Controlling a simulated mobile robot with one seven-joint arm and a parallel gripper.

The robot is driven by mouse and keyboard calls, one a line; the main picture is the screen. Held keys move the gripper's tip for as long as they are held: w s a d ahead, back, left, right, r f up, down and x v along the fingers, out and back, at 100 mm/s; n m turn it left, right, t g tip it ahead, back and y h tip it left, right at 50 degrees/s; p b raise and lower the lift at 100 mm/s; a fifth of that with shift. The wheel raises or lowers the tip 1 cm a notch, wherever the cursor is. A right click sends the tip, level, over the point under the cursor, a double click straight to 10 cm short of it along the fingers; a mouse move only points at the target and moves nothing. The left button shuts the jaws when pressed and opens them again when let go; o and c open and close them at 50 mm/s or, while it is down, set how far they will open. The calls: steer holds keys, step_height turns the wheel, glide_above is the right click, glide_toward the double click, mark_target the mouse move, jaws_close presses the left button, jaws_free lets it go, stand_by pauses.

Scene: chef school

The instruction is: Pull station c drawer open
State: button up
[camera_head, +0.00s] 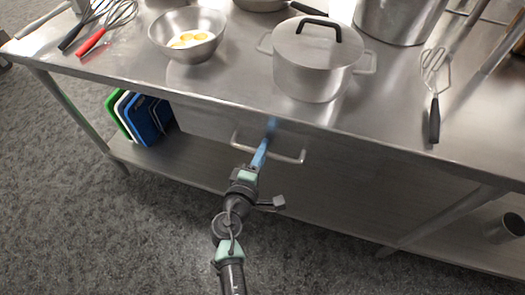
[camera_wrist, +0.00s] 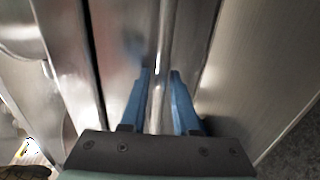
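The drawer (camera_head: 202,120) is a metal box front under the steel worktop, and it looks shut. Its bar handle (camera_head: 288,157) sticks out toward me and also runs up the middle of the wrist view (camera_wrist: 166,30). My gripper (camera_head: 270,128) has blue fingers and is at the handle, near its middle. In the wrist view the two fingertips (camera_wrist: 161,73) stand on either side of the bar, with a narrow gap between them. The gripper looks open around the bar. I cannot tell whether either finger touches it.
The worktop (camera_head: 235,82) holds a lidded pot (camera_head: 312,75), a bowl with yolks (camera_head: 178,47), whisks (camera_head: 105,25) and a black-handled utensil (camera_head: 434,120). Cutting boards (camera_head: 145,120) stand on the lower shelf (camera_head: 180,155). The grey floor (camera_head: 100,230) in front is clear.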

jaws_close()
stand_by(1.4)
